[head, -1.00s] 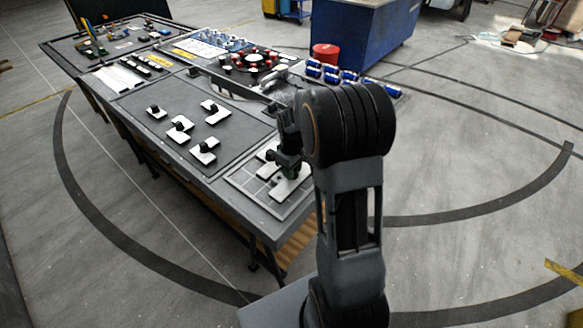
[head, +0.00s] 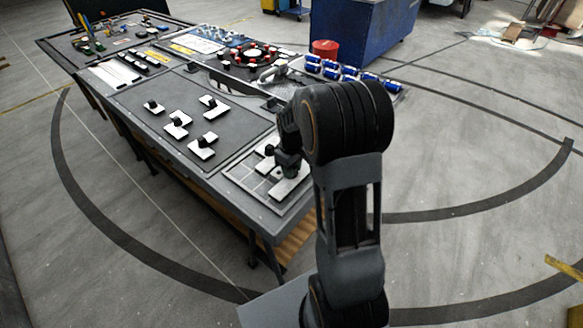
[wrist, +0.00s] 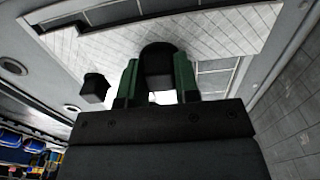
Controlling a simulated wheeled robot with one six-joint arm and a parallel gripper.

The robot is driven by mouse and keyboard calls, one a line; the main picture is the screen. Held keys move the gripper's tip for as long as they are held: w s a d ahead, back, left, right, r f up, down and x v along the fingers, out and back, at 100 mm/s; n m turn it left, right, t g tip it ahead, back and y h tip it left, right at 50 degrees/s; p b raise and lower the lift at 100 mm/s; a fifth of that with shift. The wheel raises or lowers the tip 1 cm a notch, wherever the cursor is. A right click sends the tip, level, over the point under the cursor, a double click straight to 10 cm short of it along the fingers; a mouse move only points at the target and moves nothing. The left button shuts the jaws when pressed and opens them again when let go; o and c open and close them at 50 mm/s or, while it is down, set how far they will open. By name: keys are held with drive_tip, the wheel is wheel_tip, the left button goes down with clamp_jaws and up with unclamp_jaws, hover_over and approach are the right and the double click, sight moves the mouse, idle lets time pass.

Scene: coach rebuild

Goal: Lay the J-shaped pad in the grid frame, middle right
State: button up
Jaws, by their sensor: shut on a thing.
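My gripper (head: 287,168) is over the right part of the grid frame (head: 242,181) at the near end of the bench. In the wrist view its green fingers (wrist: 158,78) are shut on the black knob (wrist: 158,62) of a white pad (wrist: 215,35). In the head view this pad (head: 290,184) shows below the fingers, at or just above the frame. Its full outline is hidden, so I cannot confirm the J shape or whether it is seated. Another black knob (wrist: 95,88) stands to the left in the wrist view, and another white pad (head: 264,166) lies in the frame.
Several white pads with black knobs, one of them here (head: 202,146), lie on the dark mat (head: 165,160) left of the frame. A red canister (head: 325,49) and a blue cabinet (head: 362,30) are farther back.

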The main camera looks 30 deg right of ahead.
drive_tip(key=shift+f+b, duration=0.8)
drive_tip(key=shift+f, duration=0.4)
idle(1.7)
drive_tip(key=o, duration=1)
drive_tip(key=shift+r, duration=0.2)
drive_tip(key=shift+r+p, duration=0.75)
drive_tip(key=shift+r, duration=0.1)
drive_tip(key=o, duration=0.4)
